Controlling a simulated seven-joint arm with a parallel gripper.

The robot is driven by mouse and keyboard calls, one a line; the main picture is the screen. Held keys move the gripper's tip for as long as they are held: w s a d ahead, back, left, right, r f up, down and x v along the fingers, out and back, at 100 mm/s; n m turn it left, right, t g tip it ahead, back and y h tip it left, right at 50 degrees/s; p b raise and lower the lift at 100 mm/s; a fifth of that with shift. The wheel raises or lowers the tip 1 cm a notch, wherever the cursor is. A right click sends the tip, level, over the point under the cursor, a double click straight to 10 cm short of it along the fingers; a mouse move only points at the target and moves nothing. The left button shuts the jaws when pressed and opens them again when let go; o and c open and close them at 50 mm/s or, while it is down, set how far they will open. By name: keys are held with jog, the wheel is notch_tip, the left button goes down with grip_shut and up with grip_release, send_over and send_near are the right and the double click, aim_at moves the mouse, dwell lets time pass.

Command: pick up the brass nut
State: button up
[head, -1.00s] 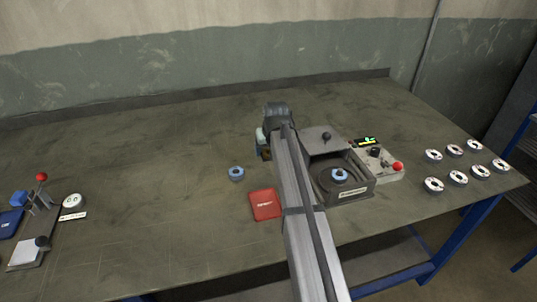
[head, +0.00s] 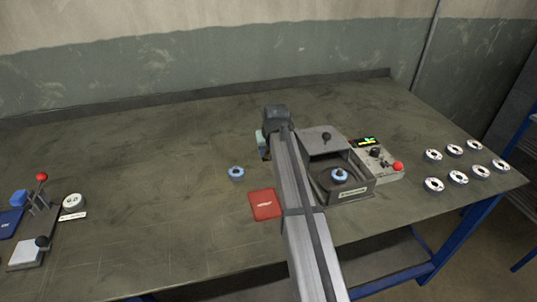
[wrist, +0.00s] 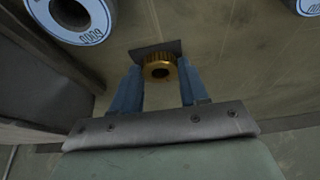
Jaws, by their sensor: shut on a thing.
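The brass nut (wrist: 159,68) is a ridged, gold-coloured ring with a dark centre. It sits between the two blue fingertips of my gripper (wrist: 158,77) in the wrist view, and the gripper is shut on it. A dark flat patch lies just beyond the nut there; I cannot tell whether the nut touches the table. In the head view my arm and its wrist end (head: 275,118) stand over the middle of the table, and the nut cannot be made out clearly.
A blue-rimmed disc (head: 236,173) and a red booklet (head: 264,205) lie left of my arm. An open-lidded grey box (head: 357,190) and a control panel (head: 378,160) stand to its right. Several discs (head: 433,184) lie at the right edge. The table's back left is clear.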

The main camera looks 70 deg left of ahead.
notch_tip(320, 180, up, 9)
notch_tip(320, 180, up, 2)
send_over(340, 170)
jog(key=shift+d, duration=0.2)
jog(key=shift+w+d+f, duration=0.1)
jog(key=shift+w+f, duration=0.05)
jog(key=shift+f, duration=1.55)
jog(key=shift+f, duration=1.7)
dwell(1.1)
jog(key=m+t, duration=0.1)
jog(key=m, duration=0.2)
jog(key=m+t, duration=0.1)
jog(key=m, duration=0.2)
jog(key=shift+s+a+h, duration=0.2)
jog(key=shift+h, duration=0.2)
jog(key=m+t+h, duration=0.1)
jog(key=m, duration=0.5)
jog(key=shift+s+t+h, duration=0.2)
jog(key=shift+t+h, duration=0.2)
